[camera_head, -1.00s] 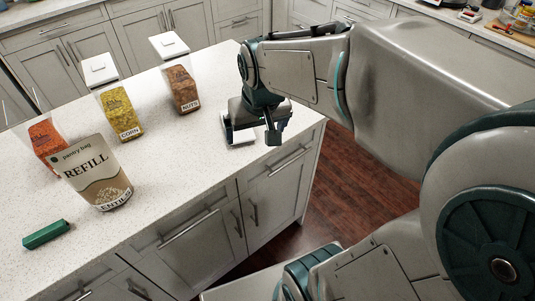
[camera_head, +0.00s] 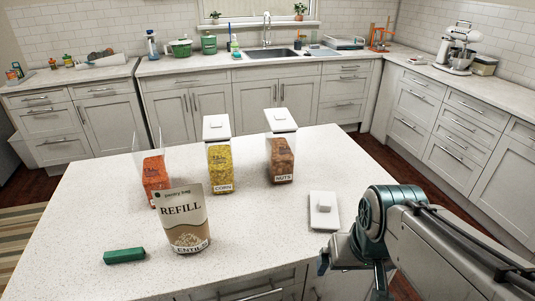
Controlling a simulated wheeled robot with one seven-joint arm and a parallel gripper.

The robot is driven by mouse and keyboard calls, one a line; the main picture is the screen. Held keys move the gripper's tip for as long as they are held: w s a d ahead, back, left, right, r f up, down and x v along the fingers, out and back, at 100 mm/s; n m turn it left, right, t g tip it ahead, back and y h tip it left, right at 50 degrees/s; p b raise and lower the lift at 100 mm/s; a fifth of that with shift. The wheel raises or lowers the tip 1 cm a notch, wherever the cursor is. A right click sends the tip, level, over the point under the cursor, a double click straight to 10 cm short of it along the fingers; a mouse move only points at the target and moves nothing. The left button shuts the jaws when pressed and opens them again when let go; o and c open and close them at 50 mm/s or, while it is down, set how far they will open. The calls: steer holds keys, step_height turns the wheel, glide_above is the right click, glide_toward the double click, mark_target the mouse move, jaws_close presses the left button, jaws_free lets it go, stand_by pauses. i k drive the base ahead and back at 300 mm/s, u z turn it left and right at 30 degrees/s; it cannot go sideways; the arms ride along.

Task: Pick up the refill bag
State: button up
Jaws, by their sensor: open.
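The refill bag (camera_head: 185,220) is a beige and white pouch labelled "REFILL" and "LENTILS". It stands upright near the front left of the white island top. My gripper (camera_head: 350,270) is at the front right edge of the island, well to the right of the bag and apart from it. It is open and I see nothing in it. The arm partly hides the jaws.
Behind the bag stand an open clear container with orange contents (camera_head: 155,178), a lidded corn container (camera_head: 220,168) and a lidded nuts container (camera_head: 281,158). A loose white lid (camera_head: 323,212) lies right. A green block (camera_head: 124,256) lies left of the bag.

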mark_target(182, 211)
steer(key=u, duration=1.3)
